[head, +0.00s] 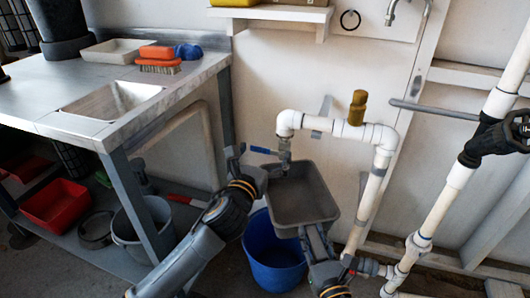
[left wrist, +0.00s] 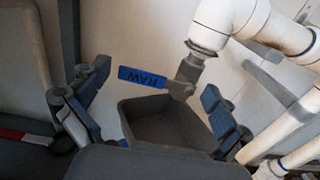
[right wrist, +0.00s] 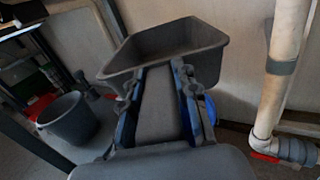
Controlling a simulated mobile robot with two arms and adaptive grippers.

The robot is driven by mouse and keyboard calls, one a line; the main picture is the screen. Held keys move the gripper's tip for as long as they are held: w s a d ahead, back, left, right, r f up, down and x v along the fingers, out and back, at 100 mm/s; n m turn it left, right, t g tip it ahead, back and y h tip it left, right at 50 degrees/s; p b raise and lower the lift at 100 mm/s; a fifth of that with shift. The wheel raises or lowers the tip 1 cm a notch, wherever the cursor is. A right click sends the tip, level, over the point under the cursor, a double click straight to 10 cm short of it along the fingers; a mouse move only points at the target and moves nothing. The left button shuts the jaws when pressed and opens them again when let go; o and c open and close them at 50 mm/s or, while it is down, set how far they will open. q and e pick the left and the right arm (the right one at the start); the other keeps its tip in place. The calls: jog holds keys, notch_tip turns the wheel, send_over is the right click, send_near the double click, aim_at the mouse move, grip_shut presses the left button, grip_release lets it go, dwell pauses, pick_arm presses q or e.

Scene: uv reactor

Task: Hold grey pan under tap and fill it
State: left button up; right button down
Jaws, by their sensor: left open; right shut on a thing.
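The grey pan (head: 302,197) hangs under the white pipe's tap (head: 284,148), above a blue bucket. My right gripper (head: 312,232) is shut on the pan's near side; the right wrist view also shows the pan (right wrist: 175,45) in front of its fingers. The tap has a blue lever (head: 264,150), marked "RAW" in the left wrist view (left wrist: 142,76). My left gripper (left wrist: 155,92) is open, with the lever and tap outlet between its fingers, apart from the lever as far as I can tell. No water stream is visible.
The blue bucket (head: 272,252) stands on the floor below the pan. White pipes (head: 372,180) with a brass-coloured fitting (head: 357,107) stand close on the right. A steel sink bench (head: 60,85) is on the left, with a grey bucket (head: 143,228) underneath.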

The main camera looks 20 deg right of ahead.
pick_arm(q)
jog(key=c, duration=1.5)
jog(key=shift+o, duration=0.2)
jog(key=shift+f, duration=0.1)
jog(key=shift+s+d+f+n, duration=0.1)
jog(key=shift+f+n, duration=0.3)
jog(key=shift+n, duration=0.9)
jog(key=shift+w+f+n, duration=0.1)
jog(key=shift+f+n, duration=0.3)
jog(key=shift+n, duration=0.9)
jog(key=shift+s+d+f+n, duration=0.1)
jog(key=shift+f+n, duration=0.3)
jog(key=shift+n, duration=0.9)
jog(key=o, duration=1.5)
jog(key=shift+c, duration=0.2)
